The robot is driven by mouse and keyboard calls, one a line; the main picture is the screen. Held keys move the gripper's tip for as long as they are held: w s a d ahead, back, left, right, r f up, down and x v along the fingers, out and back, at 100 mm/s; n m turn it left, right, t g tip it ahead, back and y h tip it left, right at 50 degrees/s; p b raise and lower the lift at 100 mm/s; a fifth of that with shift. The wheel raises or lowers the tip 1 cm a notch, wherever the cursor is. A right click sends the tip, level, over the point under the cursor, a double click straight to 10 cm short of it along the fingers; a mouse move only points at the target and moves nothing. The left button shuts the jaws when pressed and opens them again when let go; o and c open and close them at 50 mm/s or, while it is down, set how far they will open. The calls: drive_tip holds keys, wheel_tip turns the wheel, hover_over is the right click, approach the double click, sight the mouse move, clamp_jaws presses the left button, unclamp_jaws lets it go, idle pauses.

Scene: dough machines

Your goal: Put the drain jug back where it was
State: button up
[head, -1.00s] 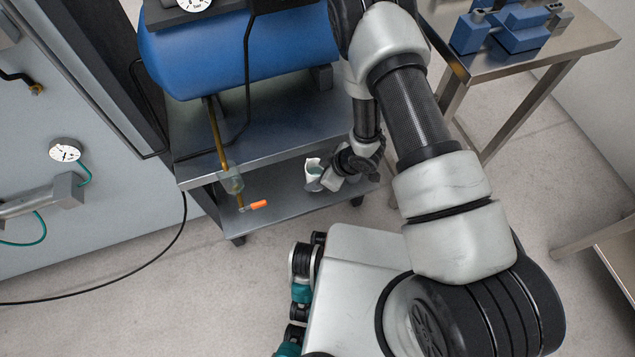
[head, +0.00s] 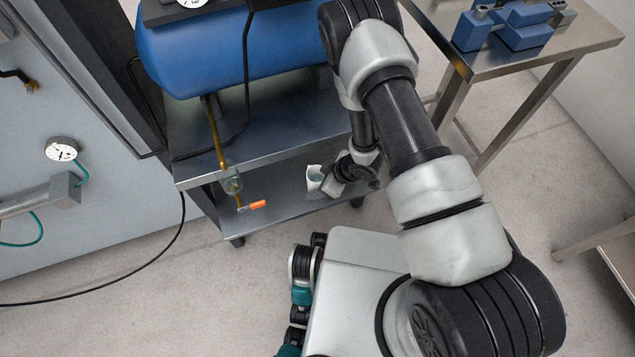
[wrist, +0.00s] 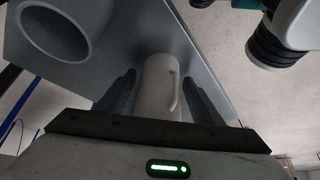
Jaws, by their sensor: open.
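The drain jug is a pale, upright cylinder with a side handle; in the wrist view the jug (wrist: 158,85) stands between the two dark fingers of my gripper (wrist: 162,98). The fingers are apart, with a visible gap on each side of the jug. In the head view the white jug (head: 314,177) is at the lower shelf (head: 283,207) of the steel cart, left of my gripper (head: 333,185). My wrist hides part of that area. The jug's base is hidden in the wrist view.
The cart's upper shelf (head: 270,137) and the blue tank (head: 235,55) overhang the lower shelf. A large grey open cylinder (wrist: 55,30) is near the gripper. A steel table (head: 490,67) stands right.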

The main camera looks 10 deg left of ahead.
drive_tip(key=p+v, duration=0.3)
drive_tip(key=v, duration=0.9)
drive_tip(key=shift+d+r, duration=0.1)
